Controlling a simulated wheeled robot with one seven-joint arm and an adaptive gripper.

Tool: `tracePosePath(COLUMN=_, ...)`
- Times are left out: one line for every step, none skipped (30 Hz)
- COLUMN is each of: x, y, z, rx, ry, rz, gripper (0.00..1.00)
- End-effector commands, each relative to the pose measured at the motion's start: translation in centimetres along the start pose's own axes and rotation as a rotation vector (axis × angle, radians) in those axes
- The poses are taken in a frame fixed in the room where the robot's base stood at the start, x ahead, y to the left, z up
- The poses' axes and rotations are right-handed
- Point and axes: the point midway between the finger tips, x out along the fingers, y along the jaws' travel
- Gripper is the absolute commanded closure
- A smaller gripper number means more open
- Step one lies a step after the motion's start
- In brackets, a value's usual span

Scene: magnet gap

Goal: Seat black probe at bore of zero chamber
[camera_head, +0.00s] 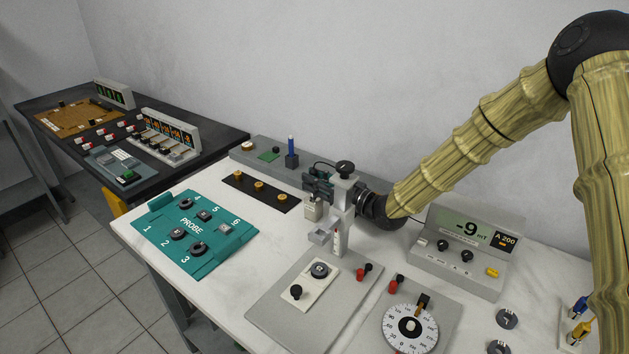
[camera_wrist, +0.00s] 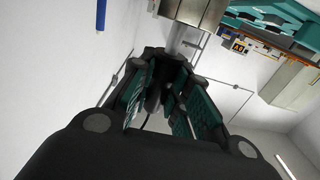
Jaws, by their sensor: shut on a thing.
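My gripper (camera_head: 318,184), with dark fingers and teal pads, is beside the upper part of a grey stand (camera_head: 341,212) with a black knob. In the wrist view my gripper (camera_wrist: 157,100) is shut on a dark thing, apparently the black probe (camera_wrist: 154,92), mostly hidden between the pads. A small pale box (camera_head: 312,210) sits just below the fingers in the head view; it may be the zero chamber, but no label or bore is readable. A grey metal block (camera_wrist: 195,10) shows at the top of the wrist view. I cannot tell whether the probe touches anything.
A teal PROBE tray (camera_head: 160,243) with numbered places holds several round dark pieces. A meter (camera_head: 462,240) reads -9 at right. A dial (camera_head: 410,329) and a grey plate (camera_head: 262,314) are in front. A black strip (camera_head: 272,195) with brass pieces lies behind the tray.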

Motion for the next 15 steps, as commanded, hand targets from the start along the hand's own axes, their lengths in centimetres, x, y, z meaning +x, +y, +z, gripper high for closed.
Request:
tracePosePath(x=0.0, y=0.0, z=0.2, rx=0.0, ry=0.0, rz=0.0, gripper=1.0)
tracePosePath(x=0.0, y=0.0, z=0.3, rx=0.0, ry=0.0, rz=0.0, gripper=1.0)
tracePosePath(x=0.0, y=0.0, z=0.3, rx=0.0, ry=0.0, rz=0.0, gripper=1.0)
tracePosePath(x=0.0, y=0.0, z=0.4, rx=0.0, ry=0.0, rz=0.0, gripper=1.0)
tracePosePath(x=0.0, y=0.0, z=0.5, rx=0.0, ry=0.0, rz=0.0, gripper=1.0)
tracePosePath(x=0.0, y=0.0, z=0.6, rx=0.0, ry=0.0, rz=0.0, gripper=1.0)
tracePosePath(x=0.0, y=0.0, z=0.6, rx=0.0, ry=0.0, rz=0.0, gripper=1.0)
tracePosePath(x=0.0, y=0.0, z=0.7, rx=0.0, ry=0.0, rz=0.0, gripper=1.0)
tracePosePath(x=0.0, y=0.0, z=0.8, rx=0.0, ry=0.0, rz=0.0, gripper=1.0)
tracePosePath(x=0.0, y=0.0, z=0.9, rx=0.0, ry=0.0, rz=0.0, gripper=1.0)
tracePosePath(x=0.0, y=0.0, z=0.9, rx=0.0, ry=0.0, rz=0.0, gripper=1.0)
tracePosePath(x=0.0, y=0.0, z=1.0, rx=0.0, ry=0.0, rz=0.0, gripper=1.0)
tracePosePath(x=0.0, y=0.0, z=1.1, rx=0.0, ry=0.0, rz=0.0, gripper=1.0)
tracePosePath(x=0.0, y=0.0, z=1.1, rx=0.0, ry=0.0, rz=0.0, gripper=1.0)
tracePosePath(x=0.0, y=0.0, z=1.2, rx=0.0, ry=0.0, rz=0.0, gripper=1.0)
